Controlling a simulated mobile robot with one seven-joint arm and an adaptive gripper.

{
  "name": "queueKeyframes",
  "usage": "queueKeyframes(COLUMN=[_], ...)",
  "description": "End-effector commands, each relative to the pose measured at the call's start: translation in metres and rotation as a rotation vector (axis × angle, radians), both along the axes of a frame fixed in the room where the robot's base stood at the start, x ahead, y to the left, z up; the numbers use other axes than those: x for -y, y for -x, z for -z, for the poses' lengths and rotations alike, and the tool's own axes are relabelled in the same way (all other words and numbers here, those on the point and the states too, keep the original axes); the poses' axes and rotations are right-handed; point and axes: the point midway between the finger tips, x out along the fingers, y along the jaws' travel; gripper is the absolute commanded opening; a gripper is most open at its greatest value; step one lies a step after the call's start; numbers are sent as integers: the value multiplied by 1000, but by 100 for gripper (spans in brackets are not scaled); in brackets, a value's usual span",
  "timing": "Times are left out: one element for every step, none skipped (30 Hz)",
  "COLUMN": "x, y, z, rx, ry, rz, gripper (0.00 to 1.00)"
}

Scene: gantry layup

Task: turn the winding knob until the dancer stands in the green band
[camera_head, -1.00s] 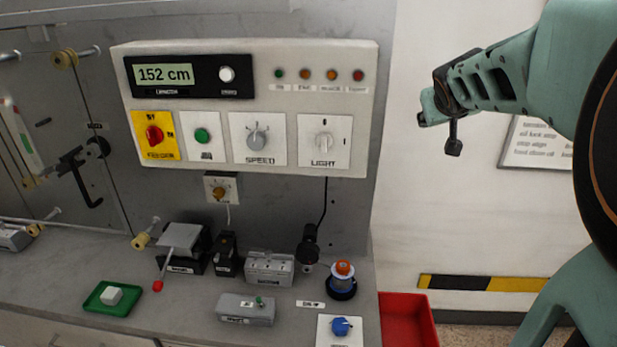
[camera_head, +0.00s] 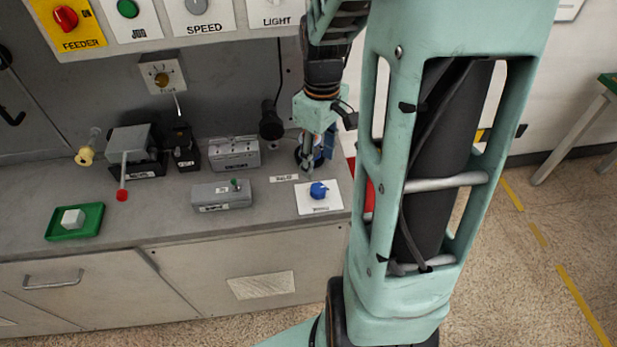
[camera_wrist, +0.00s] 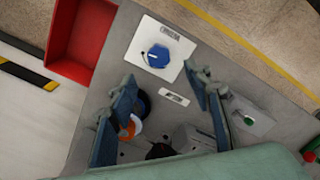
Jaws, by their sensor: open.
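A blue knob (camera_head: 318,190) sits on a white plate (camera_head: 335,205) at the right front of the grey bench; its label is too small to read. The knob also shows in the wrist view (camera_wrist: 158,57), beyond the fingertips. My gripper (camera_head: 312,160) points down just behind and above the knob, apart from it. In the wrist view my gripper (camera_wrist: 168,92) has its two fingers spread with nothing between them but bench and a small label. The dancer and its green band do not show in the present views.
An orange-topped round device (camera_wrist: 130,128) stands beside one finger, mostly hidden in the head view. A grey box with a green switch (camera_head: 222,195) lies left of the knob. A red bin (camera_wrist: 82,38) is beyond the bench edge. A green tray (camera_head: 90,222) sits far left.

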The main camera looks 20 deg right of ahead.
Motion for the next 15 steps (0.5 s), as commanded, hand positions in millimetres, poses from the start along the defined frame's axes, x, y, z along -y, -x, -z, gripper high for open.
queueKeyframes(x=[0,0,0,0,0,0,0,0,0,0,0,0,0,0,0], y=[1,1,1,1,1,1,2,1,1,1,1,1,1,0,0], z=[8,13,20,26,33,41,47,52,60,65,70,76,80,84,88], rx=[-5,-5,-5,-5,-6,-5,-5,-4,-4,-4,-3,-3,-2,-1,-1], ry=[-1,-1,-1,-1,0,-1,-1,0,0,0,1,1,1,2,2], rz=[0,0,0,0,1,1,2,2,1,1,1,0,0,1,1], gripper=[46,46,46,46,46,46,46,46,46,46,46,46,46,46,46])
